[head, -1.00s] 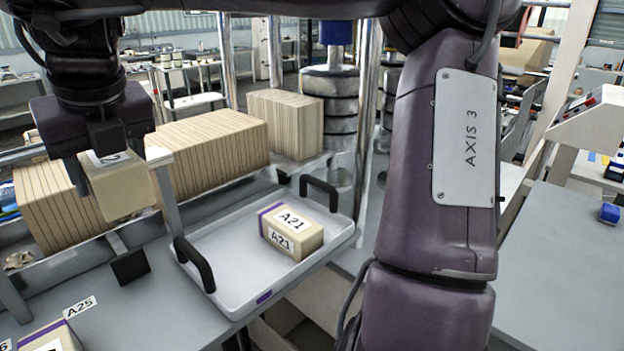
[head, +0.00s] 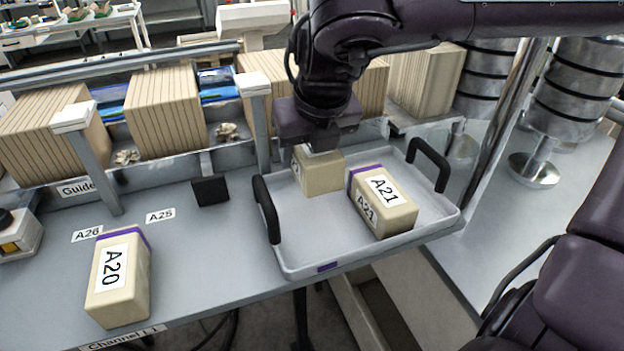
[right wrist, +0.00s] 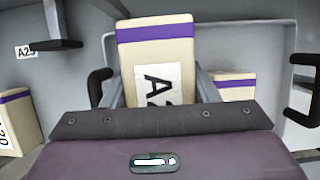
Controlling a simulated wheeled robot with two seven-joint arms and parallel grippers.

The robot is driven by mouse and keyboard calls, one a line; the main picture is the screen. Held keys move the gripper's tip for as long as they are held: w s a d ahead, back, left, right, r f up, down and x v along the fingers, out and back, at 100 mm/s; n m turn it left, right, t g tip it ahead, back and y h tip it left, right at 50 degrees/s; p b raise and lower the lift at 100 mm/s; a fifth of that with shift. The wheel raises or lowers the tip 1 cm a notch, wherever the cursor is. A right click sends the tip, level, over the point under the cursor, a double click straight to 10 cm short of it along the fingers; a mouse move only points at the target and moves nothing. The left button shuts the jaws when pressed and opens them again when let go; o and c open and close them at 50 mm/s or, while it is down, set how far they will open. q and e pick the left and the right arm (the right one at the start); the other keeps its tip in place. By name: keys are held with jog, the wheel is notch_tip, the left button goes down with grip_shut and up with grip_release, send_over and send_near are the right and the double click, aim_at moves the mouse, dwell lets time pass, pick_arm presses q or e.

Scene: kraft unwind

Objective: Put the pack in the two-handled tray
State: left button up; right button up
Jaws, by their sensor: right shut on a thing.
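The two-handled tray (head: 310,245) is a pale tray with black handles at its left and right ends, on the grey table. My right gripper (head: 320,148) is over the back of the tray, shut on a tan pack (head: 322,176). The right wrist view shows this pack (right wrist: 157,50) upright between the fingers (right wrist: 160,92), with a purple band and a partly hidden "A2" label. I cannot tell whether its bottom touches the tray floor. Another pack, A21 (head: 384,214), lies in the tray to its right. My left gripper is not in view.
Pack A20 (head: 120,285) sits on the table left of the tray. A small black block (head: 210,190) and a post (head: 258,130) stand near the tray's left handle. Rows of brown cardboard (head: 165,108) line the back. The tray's front left floor is clear.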

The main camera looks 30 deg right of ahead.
send_over(309, 201)
notch_tip(309, 201, down, 4)
jog(key=shift+a+f, duration=0.1)
notch_tip(309, 201, down, 2)
jog(key=shift+f+p, duration=0.2)
jog(key=shift+p, duration=0.2)
jog(key=shift+f, duration=0.35)
jog(key=o, duration=1.1)
jog(key=shift+f, duration=0.1)
